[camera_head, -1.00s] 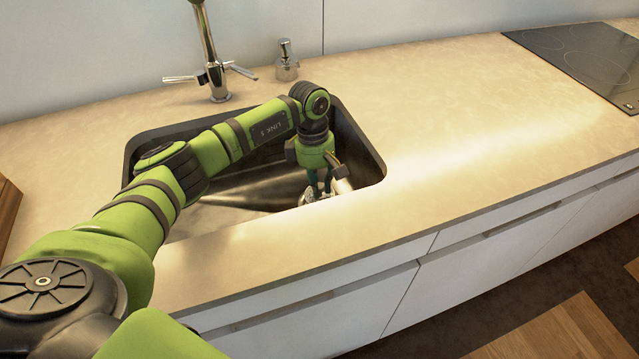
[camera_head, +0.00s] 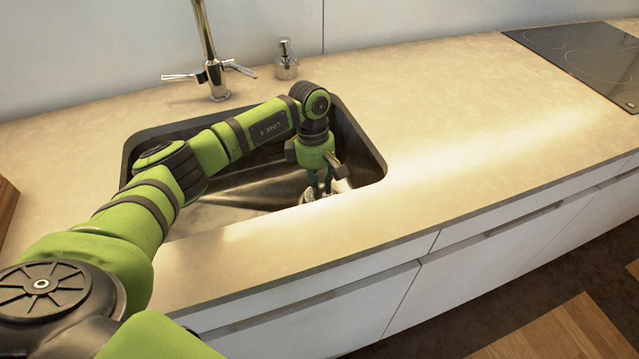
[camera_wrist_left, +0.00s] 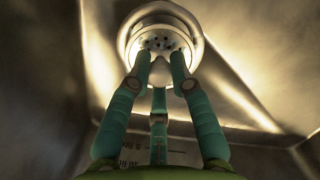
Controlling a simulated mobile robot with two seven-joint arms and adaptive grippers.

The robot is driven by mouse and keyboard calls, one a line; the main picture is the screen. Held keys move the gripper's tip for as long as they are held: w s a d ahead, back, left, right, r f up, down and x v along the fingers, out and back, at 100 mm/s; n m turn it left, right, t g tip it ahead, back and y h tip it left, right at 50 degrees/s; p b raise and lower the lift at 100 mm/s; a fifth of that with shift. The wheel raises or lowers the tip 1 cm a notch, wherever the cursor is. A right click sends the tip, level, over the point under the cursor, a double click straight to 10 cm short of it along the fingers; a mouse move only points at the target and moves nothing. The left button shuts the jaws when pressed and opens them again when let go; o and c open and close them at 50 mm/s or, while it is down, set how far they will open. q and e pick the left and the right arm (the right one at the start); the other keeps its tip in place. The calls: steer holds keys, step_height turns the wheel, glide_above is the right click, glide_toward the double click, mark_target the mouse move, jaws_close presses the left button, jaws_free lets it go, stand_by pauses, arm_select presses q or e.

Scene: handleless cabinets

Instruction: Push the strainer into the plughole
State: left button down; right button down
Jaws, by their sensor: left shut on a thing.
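My left gripper (camera_head: 318,190) reaches down into the sink (camera_head: 240,192), close to its bottom near the front right. In the left wrist view its teal fingers (camera_wrist_left: 160,72) are shut on the knob of the strainer (camera_wrist_left: 160,42). The strainer is a round metal piece with small dark holes. The shiny rim of the plughole (camera_wrist_left: 192,22) shows around it, and the two look roughly lined up. I cannot tell how deep the strainer sits. In the head view the fingers and the sink's front edge hide most of the strainer. My right gripper is not in view.
The sink walls stand close around my left gripper. A chrome tap (camera_head: 213,75) rises behind the sink, with a soap dispenser (camera_head: 286,62) to its right. The beige worktop (camera_head: 450,130) is clear up to the black hob (camera_head: 590,60).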

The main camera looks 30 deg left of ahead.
arm_select(q)
steer(key=shift+f+b, duration=1.25)
steer(key=shift+f, duration=0.15)
steer(key=c, duration=1)
jaws_free()
steer(key=shift+c, duration=0.2)
steer(key=shift+r, duration=0.1)
step_height(320, 180, up, 12)
steer(key=a, duration=0.1)
steer(key=shift+w+a, duration=0.35)
steer(key=shift+w, duration=0.05)
